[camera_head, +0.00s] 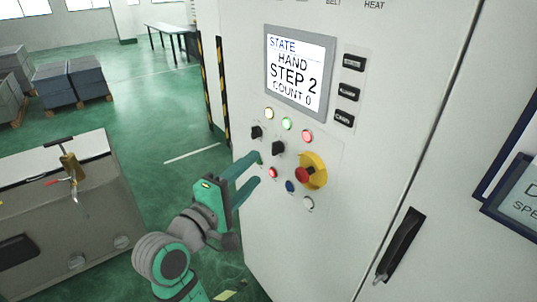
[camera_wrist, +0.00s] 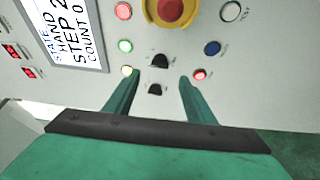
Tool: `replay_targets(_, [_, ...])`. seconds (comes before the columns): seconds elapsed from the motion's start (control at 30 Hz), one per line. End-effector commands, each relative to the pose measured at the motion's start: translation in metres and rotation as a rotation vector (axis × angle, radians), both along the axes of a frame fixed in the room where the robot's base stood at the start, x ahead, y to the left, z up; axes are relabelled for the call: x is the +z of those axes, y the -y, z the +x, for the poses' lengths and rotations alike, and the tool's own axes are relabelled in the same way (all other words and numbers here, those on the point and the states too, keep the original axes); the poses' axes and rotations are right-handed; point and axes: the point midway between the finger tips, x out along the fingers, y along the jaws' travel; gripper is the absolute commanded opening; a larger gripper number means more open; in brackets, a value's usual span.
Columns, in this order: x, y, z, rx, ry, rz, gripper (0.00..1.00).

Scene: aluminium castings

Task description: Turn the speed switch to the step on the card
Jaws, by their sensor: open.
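Two black rotary switches sit on the white cabinet's panel: a left one (camera_head: 256,132) and a right one (camera_head: 278,148). I cannot read their labels, so which is the speed switch is unclear. My gripper (camera_head: 257,168) is open and empty in front of the panel. In the wrist view, the right switch (camera_wrist: 160,61) and left switch (camera_wrist: 155,89) show in the gap between my fingers (camera_wrist: 159,77); contact is not visible. The screen (camera_head: 294,72) reads HAND, STEP 2, COUNT 0. A dark-framed card (camera_head: 518,200) is cut off at the right edge; its step is not readable.
A red emergency stop on a yellow base (camera_head: 313,172) is right of the switches. Yellow, green and red lamps (camera_head: 287,124) are above; red, blue and white buttons (camera_head: 290,186) are below. A black door handle (camera_head: 401,245) is lower right. A grey bench (camera_head: 70,215) stands left.

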Motion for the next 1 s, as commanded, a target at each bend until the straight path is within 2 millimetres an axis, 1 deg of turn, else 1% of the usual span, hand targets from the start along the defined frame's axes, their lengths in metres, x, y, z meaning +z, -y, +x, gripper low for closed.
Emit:
replay_targets(0.03, [0.000,0.006,0.007,-0.003,0.000,0.000,0.50])
replay_targets(0.2, [0.000,0.022,0.034,-0.002,0.000,0.000,0.50])
replay_targets(0.43, [0.000,0.039,0.063,-0.001,0.001,0.000,0.50])
replay_targets(0.63, [0.000,0.045,0.074,0.001,0.001,0.000,0.50])
replay_targets(0.93, [0.000,0.046,0.075,0.002,0.001,0.000,0.50])
replay_targets(0.97, [0.000,0.046,0.075,0.002,0.001,0.000,0.43])
replay_targets(1.0, [0.000,0.046,0.075,0.002,0.001,0.000,0.33])
